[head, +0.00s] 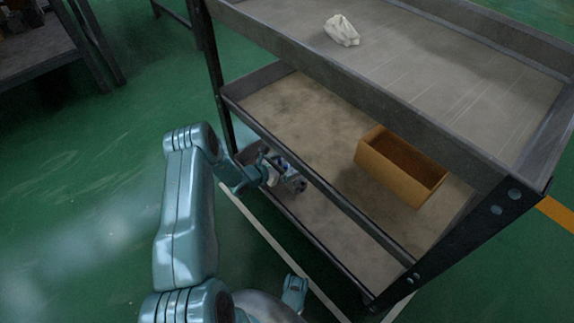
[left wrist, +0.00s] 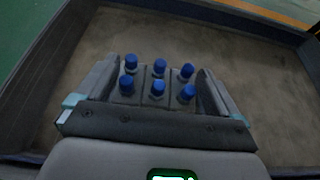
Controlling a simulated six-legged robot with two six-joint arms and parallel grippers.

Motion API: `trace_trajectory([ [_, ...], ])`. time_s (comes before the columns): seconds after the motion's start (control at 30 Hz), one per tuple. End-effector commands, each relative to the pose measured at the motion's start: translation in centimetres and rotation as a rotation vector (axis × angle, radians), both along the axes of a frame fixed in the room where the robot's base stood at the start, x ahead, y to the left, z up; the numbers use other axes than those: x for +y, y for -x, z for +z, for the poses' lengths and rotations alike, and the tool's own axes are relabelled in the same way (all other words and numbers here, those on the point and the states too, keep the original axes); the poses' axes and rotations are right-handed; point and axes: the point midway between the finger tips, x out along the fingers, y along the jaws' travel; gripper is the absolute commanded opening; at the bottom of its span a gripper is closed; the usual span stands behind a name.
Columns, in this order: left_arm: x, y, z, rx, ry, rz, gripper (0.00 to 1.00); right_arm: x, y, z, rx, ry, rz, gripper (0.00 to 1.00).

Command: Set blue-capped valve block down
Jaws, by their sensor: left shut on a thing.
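My left gripper (head: 278,176) is shut on the blue-capped valve block (head: 292,183) at the left end of the cart, below the middle shelf's front edge. In the left wrist view the valve block (left wrist: 158,86) sits between the two fingers of my left gripper (left wrist: 160,92), with several blue caps facing up. Behind it lies the bare brown floor of the lower shelf (left wrist: 190,45). I cannot tell whether the block's underside touches the shelf.
The cart's middle shelf (head: 300,115) overhangs the lower shelf (head: 335,225) and holds an orange-brown open box (head: 385,168). A crumpled white cloth (head: 342,30) lies on the top shelf (head: 430,60). The lower shelf's raised rim (left wrist: 75,50) surrounds clear space beyond the block.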

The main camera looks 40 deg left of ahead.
Motion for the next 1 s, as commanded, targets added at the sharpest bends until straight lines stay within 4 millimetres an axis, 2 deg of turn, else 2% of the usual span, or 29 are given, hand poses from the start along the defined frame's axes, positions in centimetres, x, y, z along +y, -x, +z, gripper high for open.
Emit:
trace_trajectory([
  [0.03, 0.2, -0.2, -0.5, -0.01, -0.005, 0.002, 0.11, -0.1, -0.3, -0.7, -0.009, 0.002, -0.001, 0.0],
  [0.47, 0.2, -0.2, -0.7, -0.01, -0.005, 0.001, 0.11, -0.1, -0.4, -0.5, -0.015, 0.003, -0.001, 0.0],
  [0.5, 0.1, 0.0, -1.1, -0.002, -0.002, 0.001, 1.0, -0.1, -0.4, -0.6, -0.014, 0.002, -0.001, 0.0],
  [0.77, 0.1, 0.0, -0.7, -0.003, -0.002, 0.001, 1.0, -0.1, -0.4, -0.6, -0.014, 0.002, -0.001, 0.0],
  [0.87, 0.2, 1.2, 0.1, 0.001, 0.0, 0.003, 1.0, 0.0, 0.0, 0.5, 0.0, 0.0, 0.0, 0.0],
  [1.0, 0.6, 4.1, 1.5, 0.001, 0.001, 0.006, 1.0, 0.2, 1.2, 2.3, 0.04, -0.008, 0.006, 0.0],
])
